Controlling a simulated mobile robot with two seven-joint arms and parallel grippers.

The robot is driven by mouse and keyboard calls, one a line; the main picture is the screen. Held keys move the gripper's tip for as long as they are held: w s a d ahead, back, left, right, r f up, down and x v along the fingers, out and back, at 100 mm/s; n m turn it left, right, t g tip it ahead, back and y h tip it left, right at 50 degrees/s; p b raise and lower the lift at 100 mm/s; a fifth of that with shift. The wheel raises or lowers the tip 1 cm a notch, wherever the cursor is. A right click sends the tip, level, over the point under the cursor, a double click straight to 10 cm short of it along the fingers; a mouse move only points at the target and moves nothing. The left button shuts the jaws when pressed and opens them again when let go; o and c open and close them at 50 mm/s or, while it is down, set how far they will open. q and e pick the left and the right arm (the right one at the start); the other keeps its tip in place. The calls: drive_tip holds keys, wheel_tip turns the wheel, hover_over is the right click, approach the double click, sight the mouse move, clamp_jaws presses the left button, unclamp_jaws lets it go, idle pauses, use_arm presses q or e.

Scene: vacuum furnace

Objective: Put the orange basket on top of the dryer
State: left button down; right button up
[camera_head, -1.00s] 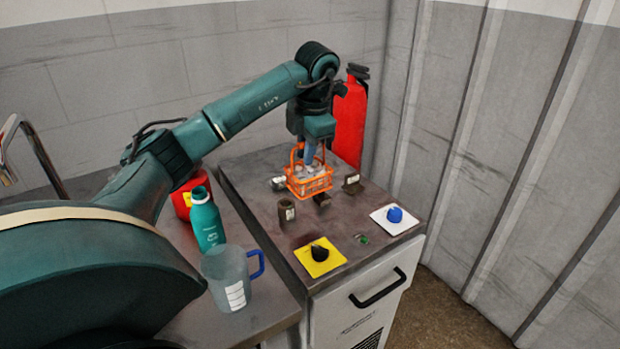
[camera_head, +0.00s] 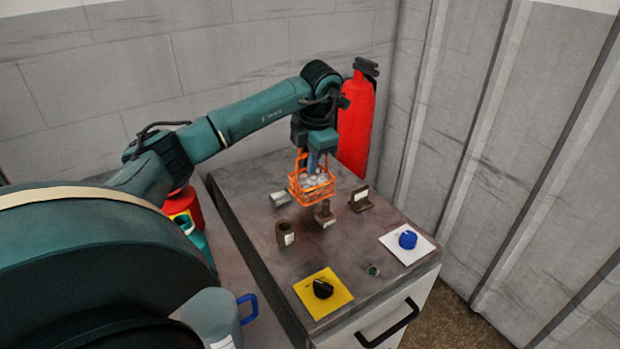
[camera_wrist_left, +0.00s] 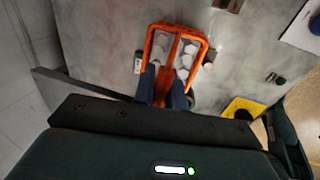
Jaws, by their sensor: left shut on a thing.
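The orange basket (camera_head: 312,188) hangs from my left gripper (camera_head: 315,160) over the back part of the metal-topped cabinet (camera_head: 245,205), which appears to be the dryer. The basket is upright, with several white pieces in it. My left gripper is shut on its handle. In the left wrist view the gripper's fingers (camera_wrist_left: 165,88) meet the orange basket (camera_wrist_left: 178,48) at its handle. I cannot tell whether the basket's bottom touches the top or is slightly above it. My right gripper is not in view.
Small metal parts (camera_head: 325,213), (camera_head: 285,233), (camera_head: 361,198) stand close around the basket. A yellow plate with a black knob (camera_head: 323,290) and a white plate with a blue knob (camera_head: 407,240) are in front. A red fire extinguisher (camera_head: 357,120) stands behind. A jug (camera_head: 212,318) is at lower left.

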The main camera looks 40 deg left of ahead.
sight(310, 176)
use_arm(q)
drive_tip(key=shift+w+f, duration=0.1)
drive_tip(key=shift+f, duration=2.15)
drive_tip(key=shift+f, duration=0.1)
drive_tip(key=c, duration=1.4)
unclamp_jaws()
drive_tip(key=shift+c, duration=0.2)
wheel_tip(310, 176, up, 12)
drive_tip(key=d, duration=0.2)
drive_tip(key=shift+s+d+b, duration=0.15)
drive_tip(key=shift+s+b, duration=0.2)
drive_tip(key=shift+b, duration=0.1)
